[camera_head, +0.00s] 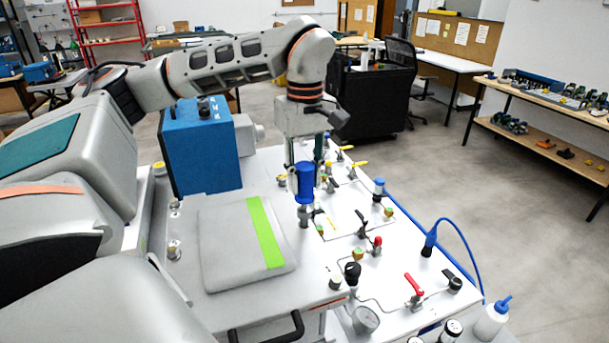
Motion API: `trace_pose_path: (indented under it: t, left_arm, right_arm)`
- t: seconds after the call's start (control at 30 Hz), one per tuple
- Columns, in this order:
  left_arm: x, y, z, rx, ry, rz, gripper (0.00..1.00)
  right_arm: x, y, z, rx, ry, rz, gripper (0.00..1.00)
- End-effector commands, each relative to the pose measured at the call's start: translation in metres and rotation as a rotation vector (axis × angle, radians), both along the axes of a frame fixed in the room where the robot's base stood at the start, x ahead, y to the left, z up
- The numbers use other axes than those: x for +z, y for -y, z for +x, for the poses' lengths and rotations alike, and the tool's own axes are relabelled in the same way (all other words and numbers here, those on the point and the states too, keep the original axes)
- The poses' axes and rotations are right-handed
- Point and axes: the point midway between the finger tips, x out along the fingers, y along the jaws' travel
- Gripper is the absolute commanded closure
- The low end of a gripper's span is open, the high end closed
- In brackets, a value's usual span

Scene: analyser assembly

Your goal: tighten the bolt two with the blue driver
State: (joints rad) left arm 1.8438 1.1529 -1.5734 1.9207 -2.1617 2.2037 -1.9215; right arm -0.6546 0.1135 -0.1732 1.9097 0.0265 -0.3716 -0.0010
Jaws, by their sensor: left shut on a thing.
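My left gripper (304,160) is at the centre of the view, pointing down and shut on the blue driver (306,183). The driver is held upright over the white bench top, just right of the grey plate (222,250) with the green stripe. Its grey lower end (304,213) is at a spot by the plate's upper right corner. The bolt there is hidden or too small to tell, and so is whether the tip touches it. Small metal fittings (174,248) stand left of the plate. No label shows which is bolt two. My right gripper is not in view.
A blue box (202,150) stands behind the plate. Valves with red (414,285) and yellow handles and thin tubing crowd the bench to the right. A gauge (365,319) and a white bottle (491,321) are at the front right.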

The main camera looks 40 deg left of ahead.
Motion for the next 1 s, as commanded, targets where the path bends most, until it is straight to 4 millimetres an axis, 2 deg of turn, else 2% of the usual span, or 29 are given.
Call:
trace_pose_path:
  t: [0.5, 1.0]
  left_arm:
    - [-0.0001, 0.0000, 0.0000, 0.000, 0.001, 0.000, 1.00]
    - [-0.0065, 0.0000, 0.0000, 0.001, 0.000, 0.000, 1.00]
  right_arm:
    - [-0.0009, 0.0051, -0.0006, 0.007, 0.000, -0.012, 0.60]
    - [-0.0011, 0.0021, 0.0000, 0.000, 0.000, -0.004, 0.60]
